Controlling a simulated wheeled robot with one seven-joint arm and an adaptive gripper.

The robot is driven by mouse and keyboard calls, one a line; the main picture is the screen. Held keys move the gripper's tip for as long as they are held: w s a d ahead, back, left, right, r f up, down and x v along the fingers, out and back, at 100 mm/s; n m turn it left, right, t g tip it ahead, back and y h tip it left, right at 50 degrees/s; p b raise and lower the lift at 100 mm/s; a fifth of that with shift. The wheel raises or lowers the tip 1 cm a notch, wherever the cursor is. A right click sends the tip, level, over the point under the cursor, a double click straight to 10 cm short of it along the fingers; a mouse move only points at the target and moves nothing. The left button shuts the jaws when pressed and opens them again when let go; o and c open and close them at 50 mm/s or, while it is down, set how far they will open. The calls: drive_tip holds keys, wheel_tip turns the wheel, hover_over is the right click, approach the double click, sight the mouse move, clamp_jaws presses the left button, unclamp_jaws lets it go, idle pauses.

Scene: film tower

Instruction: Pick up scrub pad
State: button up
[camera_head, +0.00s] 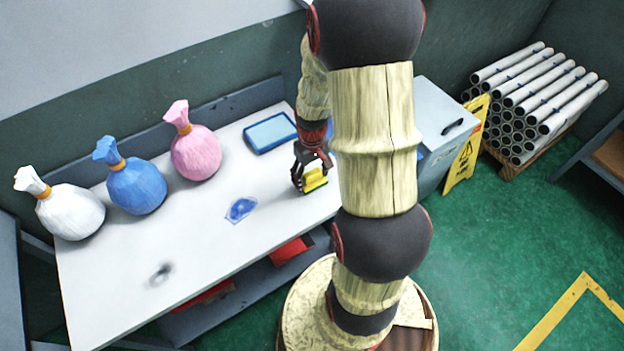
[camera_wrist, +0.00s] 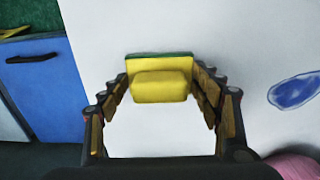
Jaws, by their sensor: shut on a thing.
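The scrub pad (camera_head: 314,181) is yellow with a green side. In the head view it is at my gripper (camera_head: 311,170), over the right part of the white table (camera_head: 218,243). In the wrist view the scrub pad (camera_wrist: 160,86) sits between the two fingers of my gripper (camera_wrist: 162,92), its green edge at the far side. The fingers are shut on it from both sides. I cannot tell whether the pad touches the tabletop or is slightly above it.
White (camera_head: 68,212), blue (camera_head: 136,188) and pink (camera_head: 196,154) tied bags stand along the table's back left. A blue tray (camera_head: 270,133) lies behind my gripper, and a flat blue patch (camera_head: 240,209) lies to its left. A grey-blue bin (camera_head: 440,115) and yellow sign (camera_head: 464,160) stand right.

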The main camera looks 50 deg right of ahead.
sight(312, 173)
drive_tip(key=shift+s+a+f, duration=0.1)
drive_tip(key=shift+s+f, duration=0.1)
drive_tip(key=shift+c, duration=1.1)
drive_tip(key=shift+r+p, duration=0.3)
drive_tip(key=shift+r, duration=0.25)
wheel_tip(312, 173, up, 3)
drive_tip(key=shift+w+f+p, duration=0.1)
drive_tip(key=shift+p, duration=0.55)
drive_tip(key=shift+s+a+r+p, duration=1)
drive_tip(key=shift+s+a+r, duration=1.4)
drive_tip(key=shift+s, duration=0.1)
drive_tip(key=shift+s+a+r+p, duration=0.95)
drive_tip(key=shift+s+a+r, duration=1.3)
drive_tip(key=shift+s+a, duration=0.2)
